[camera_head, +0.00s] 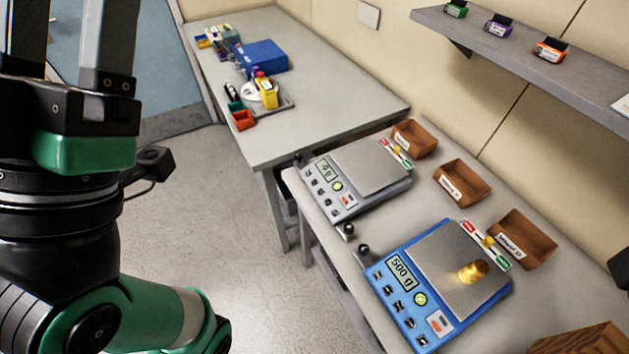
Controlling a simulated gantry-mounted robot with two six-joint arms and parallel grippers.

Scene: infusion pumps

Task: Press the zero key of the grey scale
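The grey scale (362,170) stands on the near bench, its metal pan empty. My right gripper cannot be made out.
A blue scale (440,285) reading 500 g holds a brass weight (473,271). Brown trays (462,182) line the wall. A shelf (530,60) overhangs at right. Open floor (220,220) lies left of the bench.

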